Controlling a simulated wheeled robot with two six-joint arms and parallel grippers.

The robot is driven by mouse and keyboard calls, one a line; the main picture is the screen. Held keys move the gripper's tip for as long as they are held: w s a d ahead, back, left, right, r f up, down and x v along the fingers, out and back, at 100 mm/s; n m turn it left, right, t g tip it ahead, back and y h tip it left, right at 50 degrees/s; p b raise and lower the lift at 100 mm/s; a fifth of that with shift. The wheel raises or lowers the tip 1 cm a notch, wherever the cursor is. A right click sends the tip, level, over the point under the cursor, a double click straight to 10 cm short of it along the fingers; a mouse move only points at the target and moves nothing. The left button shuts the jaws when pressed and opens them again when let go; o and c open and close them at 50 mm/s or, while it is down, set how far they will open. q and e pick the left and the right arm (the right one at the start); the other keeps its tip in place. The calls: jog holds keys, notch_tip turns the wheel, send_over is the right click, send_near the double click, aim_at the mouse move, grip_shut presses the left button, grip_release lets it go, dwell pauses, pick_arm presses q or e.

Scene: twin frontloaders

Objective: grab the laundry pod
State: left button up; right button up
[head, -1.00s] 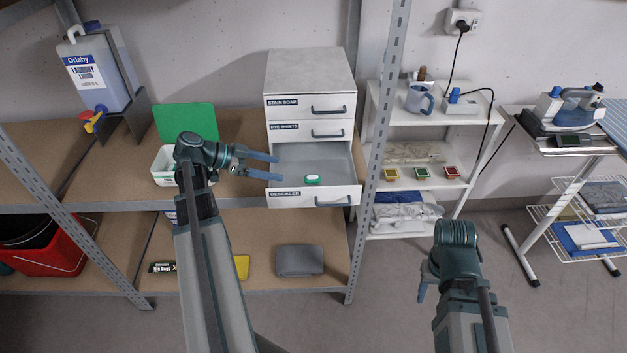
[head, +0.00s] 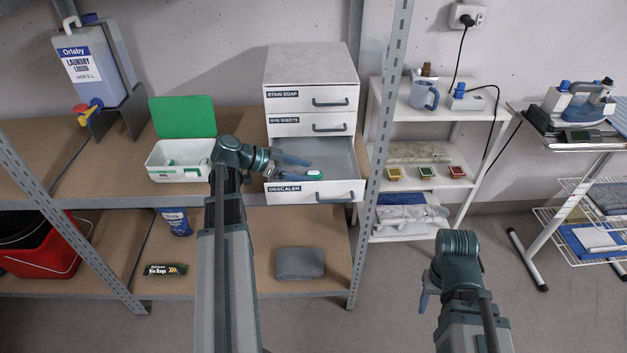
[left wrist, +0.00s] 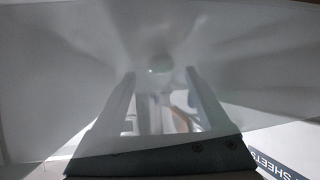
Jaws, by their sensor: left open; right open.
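The laundry pod (head: 313,175), small, green and white, lies in the open bottom drawer (head: 315,192) labelled DESCALER. My left gripper (head: 300,169) is open and reaches into this drawer from the left, its fingertips close to the pod. In the left wrist view the pod (left wrist: 160,65) appears blurred, ahead of and between the two spread fingertips (left wrist: 160,74). I cannot tell whether a finger touches it. My right gripper (head: 424,297) is open and empty, low at the right, away from the shelves.
A white box (head: 180,174) with its green lid raised stands left of the drawers. Above the open drawer are two closed drawers (head: 312,123). A metal shelf post (head: 378,130) stands just right of the drawer unit. A laundry liquid jug (head: 95,65) is at the far left.

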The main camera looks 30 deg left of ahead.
aim_at(309, 174)
pick_arm(q)
jog(key=shift+x, duration=0.95)
grip_shut()
jog(key=shift+r, duration=0.2)
notch_tip(309, 174, up, 10)
jog(key=p, duration=1)
